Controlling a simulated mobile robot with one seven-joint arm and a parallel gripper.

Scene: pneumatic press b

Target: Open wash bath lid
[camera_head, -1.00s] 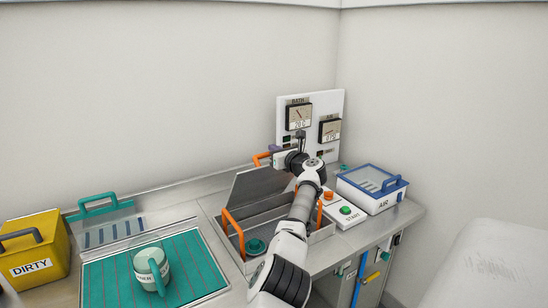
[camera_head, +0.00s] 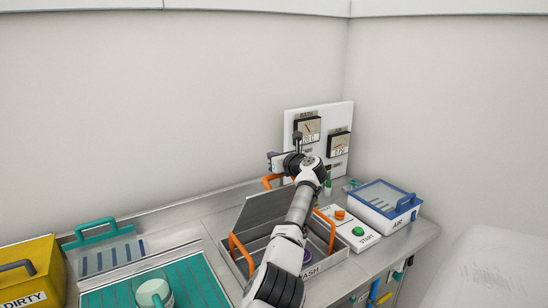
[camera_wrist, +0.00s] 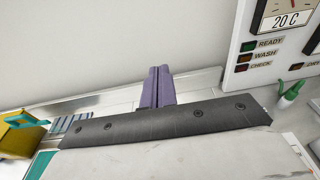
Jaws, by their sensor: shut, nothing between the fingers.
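The wash bath (camera_head: 318,270) is set in the counter, with WASH printed on its front rim. Its grey lid (camera_head: 265,218) stands raised and tilted back at the rear of the bath. The lid's orange handle (camera_head: 271,182) shows at its upper edge. My gripper (camera_head: 274,160) is above and slightly behind this handle, apart from it as far as I can see. In the wrist view its purple-grey fingers (camera_wrist: 157,86) are together with nothing between them. The handle does not show in the wrist view. My arm hides part of the bath.
Orange side handles (camera_head: 240,256) stand at the bath's ends. A START panel (camera_head: 342,229) and blue-edged AIR box (camera_head: 380,200) are to the right. A gauge board (camera_head: 343,112) stands close behind my gripper. A teal tray (camera_head: 202,280) and yellow DIRTY bin (camera_head: 32,262) are left.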

